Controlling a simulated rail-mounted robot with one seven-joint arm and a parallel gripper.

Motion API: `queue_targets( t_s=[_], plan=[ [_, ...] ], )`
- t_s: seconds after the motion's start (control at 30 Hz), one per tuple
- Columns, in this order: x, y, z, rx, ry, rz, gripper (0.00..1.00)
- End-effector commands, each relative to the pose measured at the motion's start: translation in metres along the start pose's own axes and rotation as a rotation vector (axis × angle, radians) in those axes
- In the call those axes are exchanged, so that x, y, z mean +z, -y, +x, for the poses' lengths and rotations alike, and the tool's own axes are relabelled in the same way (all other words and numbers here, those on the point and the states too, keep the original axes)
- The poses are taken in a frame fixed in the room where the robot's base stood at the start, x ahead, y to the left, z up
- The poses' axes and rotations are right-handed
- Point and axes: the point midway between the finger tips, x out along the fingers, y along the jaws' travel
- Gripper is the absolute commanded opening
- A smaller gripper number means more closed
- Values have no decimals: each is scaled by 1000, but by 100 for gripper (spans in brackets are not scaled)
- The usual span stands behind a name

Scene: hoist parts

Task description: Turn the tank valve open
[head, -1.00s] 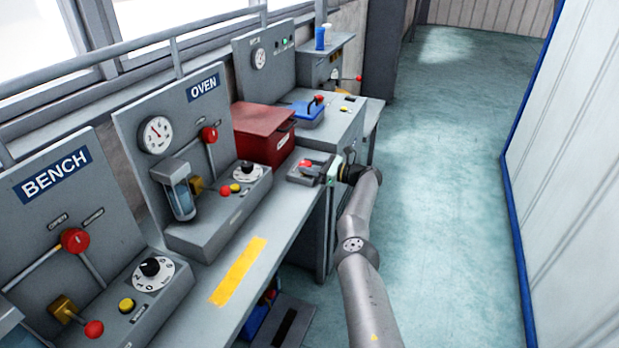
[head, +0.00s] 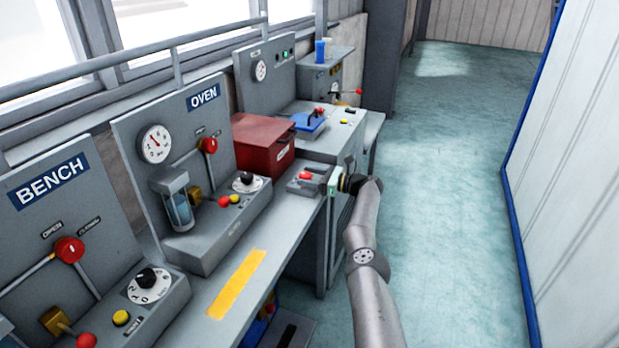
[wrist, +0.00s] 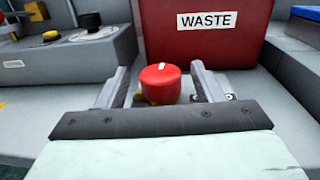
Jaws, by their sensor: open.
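A red round knob (wrist: 160,83) on a yellow base stands between the two fingers of my gripper (wrist: 163,78) in the wrist view. The fingers are apart, with a visible gap on each side of the knob. In the head view this red knob (head: 305,175) sits on a low grey box at the bench's front edge, and my gripper (head: 332,182) is just right of it. Red-ended levers show on the OVEN panel (head: 209,146), the BENCH panel (head: 69,249) and the far unit (head: 358,91). No readable label says which is the tank valve.
A red WASTE box (wrist: 215,30) stands right behind the knob and also shows in the head view (head: 262,142). A blue-topped item (head: 310,122) lies beyond it. A grey console with a dial (wrist: 90,22) is to the left. The floor aisle (head: 450,200) is clear.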

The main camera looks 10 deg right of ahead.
Motion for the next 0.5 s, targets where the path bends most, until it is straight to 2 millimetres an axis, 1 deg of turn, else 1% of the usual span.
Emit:
queue_targets(
  t_s=[0.17,0.27,0.37,0.5],
  plan=[
    [0,1,-7,-4,-1,0,61],
    [0,1,-20,-5,-1,1,61],
    [-1,1,-42,-6,-1,-1,61],
    [-2,1,-78,-6,-1,0,61]
  ],
)
